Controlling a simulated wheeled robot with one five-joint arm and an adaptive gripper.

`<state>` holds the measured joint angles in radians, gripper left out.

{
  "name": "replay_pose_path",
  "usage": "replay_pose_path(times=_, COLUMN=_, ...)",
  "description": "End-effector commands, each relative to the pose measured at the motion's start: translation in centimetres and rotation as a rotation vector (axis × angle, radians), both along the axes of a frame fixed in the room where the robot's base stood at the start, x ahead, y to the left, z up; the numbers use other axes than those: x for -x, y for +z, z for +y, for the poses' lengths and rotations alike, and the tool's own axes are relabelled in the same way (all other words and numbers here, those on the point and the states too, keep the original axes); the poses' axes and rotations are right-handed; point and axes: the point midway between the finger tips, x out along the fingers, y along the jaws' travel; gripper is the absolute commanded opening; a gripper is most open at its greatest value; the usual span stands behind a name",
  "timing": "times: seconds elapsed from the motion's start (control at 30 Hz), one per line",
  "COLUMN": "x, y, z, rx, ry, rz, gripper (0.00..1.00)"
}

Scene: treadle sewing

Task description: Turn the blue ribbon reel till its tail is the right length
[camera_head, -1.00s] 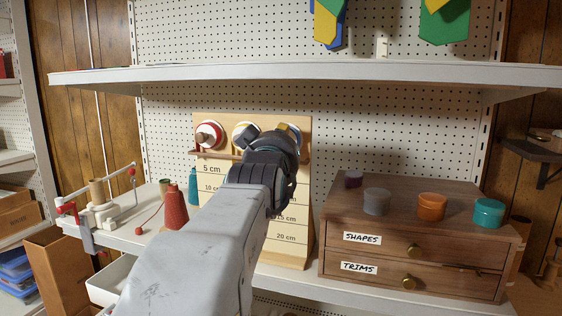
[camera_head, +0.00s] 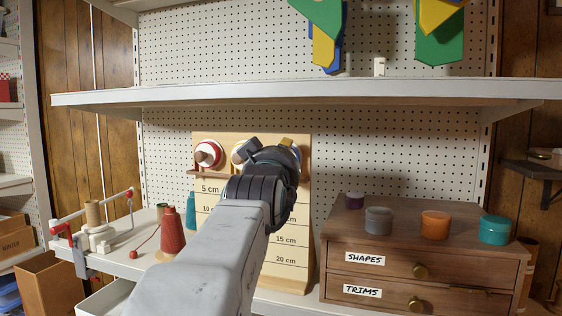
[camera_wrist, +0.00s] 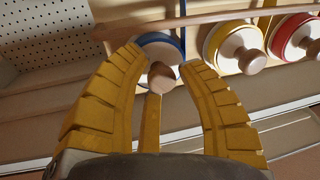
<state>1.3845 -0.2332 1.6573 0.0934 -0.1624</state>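The blue ribbon reel (camera_wrist: 163,43) shows in the wrist view as a pale disc with a blue rim and a wooden knob (camera_wrist: 161,77). A short piece of blue ribbon (camera_wrist: 182,8) shows above it in that view. My gripper (camera_wrist: 163,60) is open, its yellow fingers on either side of the knob, with gaps visible. In the head view my gripper (camera_head: 272,158) is in front of the board and hides most of the blue reel and its tail. The wooden board (camera_head: 300,205) carries length marks from 5 cm to 20 cm.
The yellow reel (camera_wrist: 233,47) and red reel (camera_wrist: 296,37) sit beside the blue one. A red cone (camera_head: 172,230) stands left of the board. A drawer cabinet (camera_head: 385,262) with several round tubs stands right. A shelf (camera_head: 300,95) runs above.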

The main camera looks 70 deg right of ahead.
Motion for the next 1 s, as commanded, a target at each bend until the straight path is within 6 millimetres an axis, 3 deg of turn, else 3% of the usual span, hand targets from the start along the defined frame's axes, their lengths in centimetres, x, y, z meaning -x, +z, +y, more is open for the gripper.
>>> replay_pose_path(times=0.33, x=0.2, y=-0.1, z=1.2, rx=-0.002, ry=0.001, rz=0.000, gripper=0.34)
replay_pose_path(times=0.8, x=1.6, y=-0.4, z=8.4, rx=0.002, ry=0.000, rz=0.000, gripper=0.34)
replay_pose_path(times=1.0, x=2.0, y=-0.6, z=10.6, rx=0.001, ry=0.000, rz=0.000, gripper=0.34)
